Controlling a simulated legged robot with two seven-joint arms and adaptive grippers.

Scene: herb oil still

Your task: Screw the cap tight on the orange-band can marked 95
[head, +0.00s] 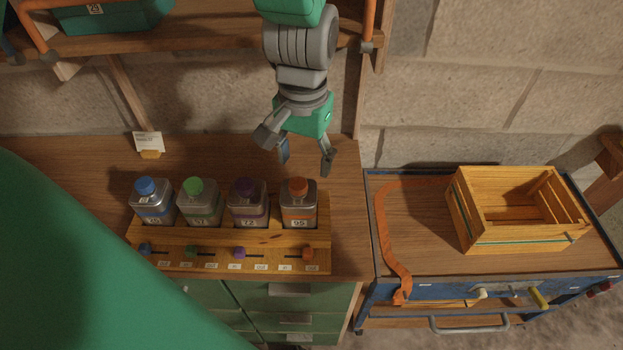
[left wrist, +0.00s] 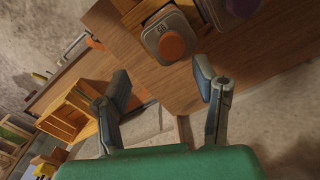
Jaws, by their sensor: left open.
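The orange-band can marked 95 (head: 299,206) stands at the right end of a wooden rack (head: 230,240), with an orange cap (head: 298,186) on its top. The can (left wrist: 155,33) and its orange cap (left wrist: 172,46) also show in the left wrist view, beyond the fingers. How tight the cap sits cannot be told. My left gripper (head: 306,166) is open and empty, above and behind the can, with its fingers pointing down and apart from the cap; its spread fingers also show in the left wrist view (left wrist: 166,92). My right gripper is not in view.
Blue (head: 152,205), green (head: 200,205) and purple-capped cans (head: 247,205) stand left of it in the rack. Coloured knobs line the rack's front. A card holder (head: 149,145) stands behind. A cart (head: 400,270) with a wooden crate (head: 515,239) and orange strap (head: 388,240) is at right.

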